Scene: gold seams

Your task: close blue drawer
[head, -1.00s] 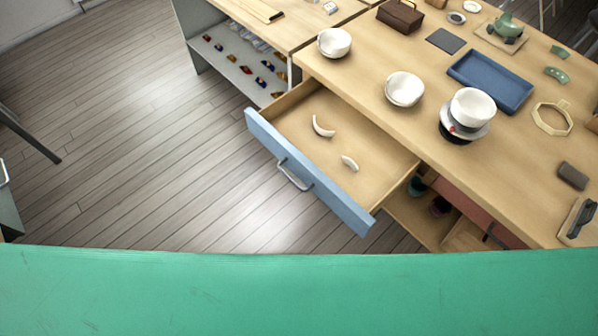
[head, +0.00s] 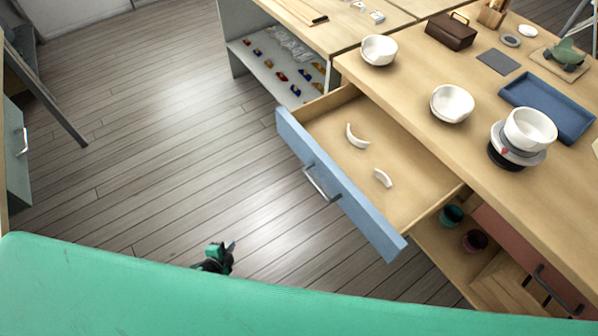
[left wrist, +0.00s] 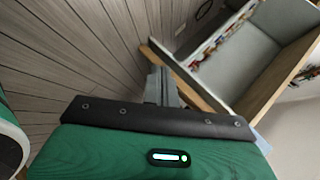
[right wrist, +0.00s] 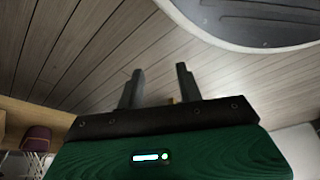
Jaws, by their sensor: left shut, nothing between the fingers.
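The blue drawer (head: 340,188) is pulled well out of the wooden workbench, its blue front with a metal handle (head: 321,183) facing the lower left. Two white curved shards (head: 357,136) lie in it. My left gripper (head: 222,252) shows just above the green edge of my body, over the floor, apart from the drawer front and to its lower left. In the left wrist view its fingers (left wrist: 162,85) are together and empty. My right gripper is outside the head view; in the right wrist view its fingers (right wrist: 157,85) stand apart with nothing between them.
On the workbench (head: 420,78) stand white bowls (head: 452,102), a blue tray (head: 548,107) and a brown box (head: 451,31). Below it are a red drawer (head: 520,250) and cups on an open shelf. The floor (head: 150,150) left of the drawer is clear.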

